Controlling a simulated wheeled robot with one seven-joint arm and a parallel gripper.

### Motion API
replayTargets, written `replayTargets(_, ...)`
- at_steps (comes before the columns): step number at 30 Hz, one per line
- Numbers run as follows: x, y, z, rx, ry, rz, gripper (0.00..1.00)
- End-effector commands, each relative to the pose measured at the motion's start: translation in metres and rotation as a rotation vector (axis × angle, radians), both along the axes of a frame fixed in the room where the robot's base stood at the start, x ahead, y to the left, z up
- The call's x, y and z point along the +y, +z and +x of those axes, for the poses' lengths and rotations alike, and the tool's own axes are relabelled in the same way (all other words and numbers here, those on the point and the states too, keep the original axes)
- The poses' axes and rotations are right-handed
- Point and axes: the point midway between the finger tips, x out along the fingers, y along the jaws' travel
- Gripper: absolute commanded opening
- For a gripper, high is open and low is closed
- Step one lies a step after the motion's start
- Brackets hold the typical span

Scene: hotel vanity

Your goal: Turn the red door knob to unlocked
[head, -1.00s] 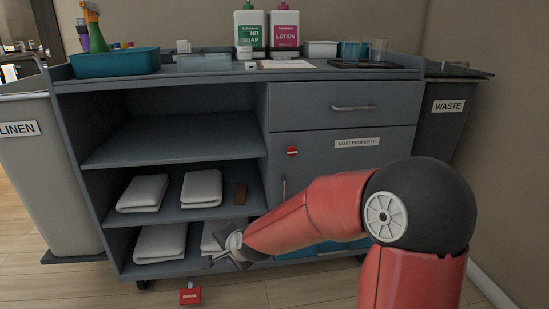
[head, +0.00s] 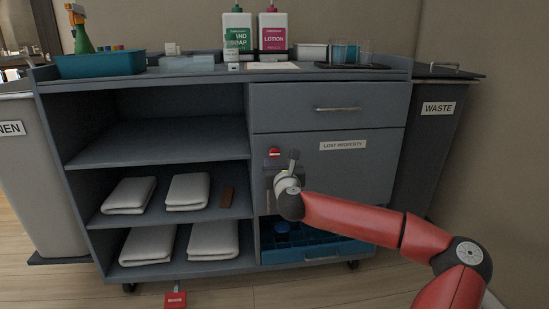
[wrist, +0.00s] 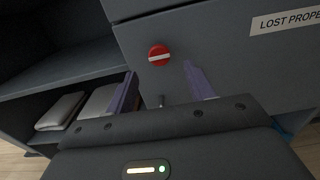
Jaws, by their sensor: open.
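The red door knob (head: 274,153) is a round red disc with a pale bar across it, on the grey cabinet door (head: 385,165) near its left edge. In the wrist view the red knob (wrist: 159,55) sits ahead of the jaws, and its bar lies nearly level, slightly tilted. My gripper (head: 283,162) is in front of the door, just below and beside the knob. In the wrist view my gripper (wrist: 160,85) is open, with one finger on each side and nothing between them touching the knob. The door handle (wrist: 161,101) shows partly below the knob.
A label reading LOST PROPERTY (head: 343,145) is on the door. A drawer with a handle (head: 337,109) is above it. Open shelves with folded towels (head: 187,191) are at left. A blue crate (head: 315,249) is below.

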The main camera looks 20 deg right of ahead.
Motion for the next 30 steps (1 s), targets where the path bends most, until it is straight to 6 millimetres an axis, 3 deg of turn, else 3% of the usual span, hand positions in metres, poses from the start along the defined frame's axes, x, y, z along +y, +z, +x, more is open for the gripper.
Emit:
replayTargets(9,-0.012,0.0,0.046,0.002,0.001,-0.003,0.54)
replayTargets(21,-0.015,-0.001,0.055,0.002,0.002,-0.005,0.54)
replayTargets(30,-0.015,-0.001,0.055,0.003,0.002,-0.005,0.14)
